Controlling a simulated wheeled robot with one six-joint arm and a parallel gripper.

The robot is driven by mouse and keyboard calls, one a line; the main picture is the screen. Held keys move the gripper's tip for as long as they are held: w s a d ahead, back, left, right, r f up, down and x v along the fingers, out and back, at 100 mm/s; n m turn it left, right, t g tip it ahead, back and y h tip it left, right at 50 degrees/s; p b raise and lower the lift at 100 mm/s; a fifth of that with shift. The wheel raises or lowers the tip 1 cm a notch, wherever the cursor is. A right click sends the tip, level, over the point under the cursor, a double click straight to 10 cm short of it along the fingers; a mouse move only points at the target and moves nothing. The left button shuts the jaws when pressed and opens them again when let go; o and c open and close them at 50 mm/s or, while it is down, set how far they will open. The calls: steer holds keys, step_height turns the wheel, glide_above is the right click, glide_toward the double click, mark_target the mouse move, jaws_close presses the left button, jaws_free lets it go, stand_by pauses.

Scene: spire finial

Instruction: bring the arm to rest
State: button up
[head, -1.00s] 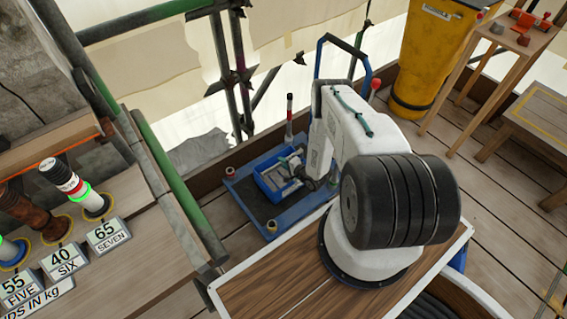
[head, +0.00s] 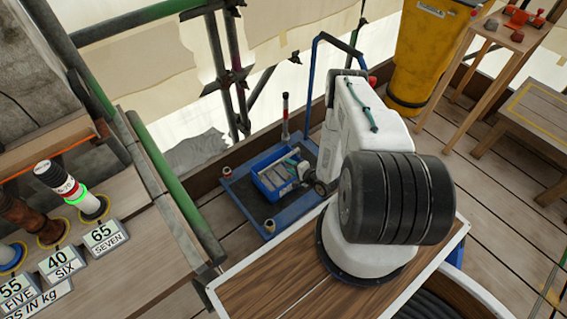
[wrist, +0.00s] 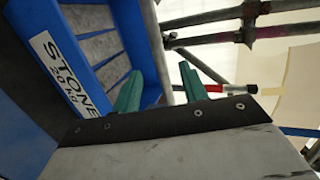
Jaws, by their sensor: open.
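My arm (head: 355,130) is raised and bent, reaching over toward the blue trolley; its white links and dark round joint fill the middle of the head view. My gripper (wrist: 160,68) shows two green fingers standing apart in the wrist view, with nothing held between them. In the head view the arm's far end is at the right side of the blue bin, and the fingers are hard to make out. The bin (wrist: 146,35) carries a label reading STONE and holds grey slabs (wrist: 95,45); it also shows in the head view (head: 262,186).
The bin stands on a blue trolley (head: 238,208) with a tall handle. A red-and-white post (head: 285,115) and scaffold poles (head: 222,70) are close by. Weight labels (head: 105,237) and colored-ringed posts are at left. A yellow chute (head: 420,50) and wooden tables stand at right.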

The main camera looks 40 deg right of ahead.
steer(key=shift+s+r, duration=0.15)
steer(key=shift+s, duration=0.2)
steer(key=shift+d, duration=0.1)
